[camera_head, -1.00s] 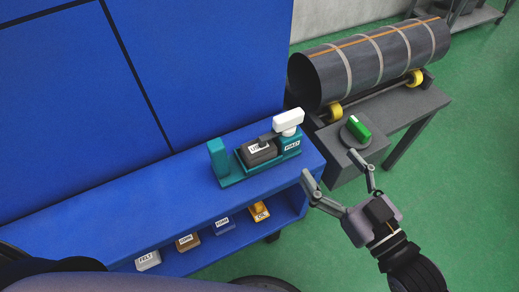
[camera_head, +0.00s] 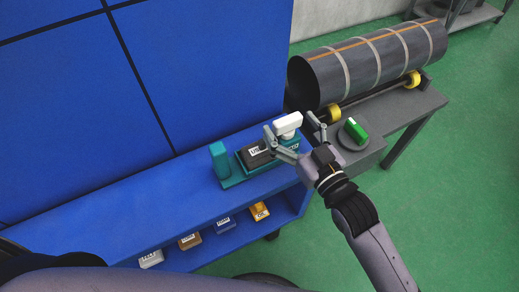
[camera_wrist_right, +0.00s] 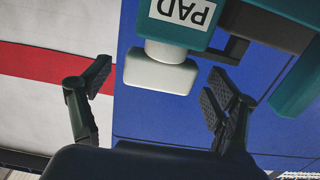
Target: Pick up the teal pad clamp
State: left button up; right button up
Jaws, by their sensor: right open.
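The teal pad clamp (camera_head: 229,182) sits on the blue bench, with an upright teal plate at its left end and a white-topped part (camera_head: 288,122) at its right. A dark labelled block (camera_head: 256,155) lies between these ends. My right gripper (camera_head: 290,121) is open at the right end, its fingers apart with the white part seen between them. In the wrist view, the white part (camera_wrist_right: 160,75) shows between the spread fingers, below the teal body labelled PAD (camera_wrist_right: 182,12); neither finger appears to touch it. The gripper hides part of the clamp's right end. My left gripper is out of view.
The blue bench (camera_head: 170,212) has a lower shelf with several small labelled blocks, including a yellow one (camera_head: 260,211). A blue panel stands behind. To the right, a grey table bears a dark roll (camera_head: 370,62) on yellow rollers and a green item (camera_head: 355,130) on a round grey base.

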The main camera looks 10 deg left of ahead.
jog(key=shift+x, duration=0.9)
jog(key=shift+d, duration=0.1)
jog(key=shift+c, duration=0.2)
grip_shut()
jog(key=shift+r, duration=0.15)
